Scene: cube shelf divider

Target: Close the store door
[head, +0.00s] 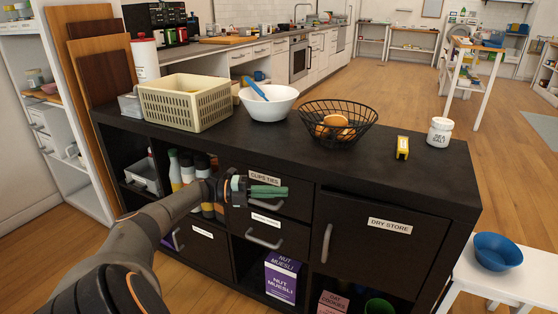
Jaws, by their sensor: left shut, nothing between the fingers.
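The store door (375,255) is the dark panel labelled "DRY STORE" at the right of the black shelf unit. Its metal bar handle (327,243) is upright near its left edge. The door looks nearly flush with the front, but I cannot tell whether it stands slightly ajar. My left gripper (270,191) has green fingertips that are together and empty. It is in front of the "CLIPS TIES" drawer (292,207), left of the door and apart from its handle. My right gripper is not in view.
On the top stand a cream basket (188,105), a white bowl (268,103), a wire fruit basket (338,125), a yellow object (402,148) and a sea salt jar (440,132). A white stool with a blue bowl (496,252) is at the right. Open cubbies below hold boxes.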

